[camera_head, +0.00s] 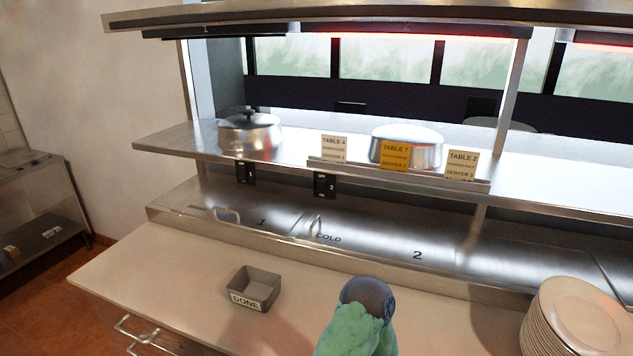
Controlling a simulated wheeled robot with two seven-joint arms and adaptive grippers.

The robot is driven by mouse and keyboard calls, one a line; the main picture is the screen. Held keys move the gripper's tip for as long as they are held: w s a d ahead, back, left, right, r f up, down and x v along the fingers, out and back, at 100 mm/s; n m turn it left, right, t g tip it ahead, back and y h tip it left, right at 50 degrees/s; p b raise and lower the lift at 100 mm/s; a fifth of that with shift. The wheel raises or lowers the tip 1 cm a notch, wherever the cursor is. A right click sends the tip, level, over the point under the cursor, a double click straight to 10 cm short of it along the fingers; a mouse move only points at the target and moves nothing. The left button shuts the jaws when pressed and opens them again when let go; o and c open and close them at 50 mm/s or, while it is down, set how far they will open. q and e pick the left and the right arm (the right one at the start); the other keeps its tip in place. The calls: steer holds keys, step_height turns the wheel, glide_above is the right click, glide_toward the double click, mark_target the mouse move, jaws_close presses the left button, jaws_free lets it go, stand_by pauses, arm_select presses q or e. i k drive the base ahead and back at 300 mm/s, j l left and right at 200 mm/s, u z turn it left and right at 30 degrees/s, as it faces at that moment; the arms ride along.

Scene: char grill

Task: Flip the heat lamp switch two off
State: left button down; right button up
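Two small black switch boxes hang on the front edge of the metal shelf: a left one (246,172) and a right one (324,186). Their labels and lever positions are too small to read surely. Above, the middle heat lamp (430,31) glows red along its underside. The left heat lamp (205,30), marked 1, looks dark. A third lamp (600,40) at the right edge also glows red. Neither gripper is in view.
Lidded metal dishes (250,135) and order cards (395,156) stand on the shelf (560,185). Below are cold wells with handles. A DONE tin (253,288) and stacked plates (575,320) sit on the counter (150,275). A green and grey part rises at bottom centre.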

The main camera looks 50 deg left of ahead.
mark_target(320, 184)
steer(key=k+j, duration=0.2)
steer(key=j, duration=0.25)
steer(key=k+j, duration=0.25)
steer(key=j, duration=0.15)
steer(key=k+j, duration=0.2)
steer(key=j, duration=0.25)
steer(key=z, duration=0.05)
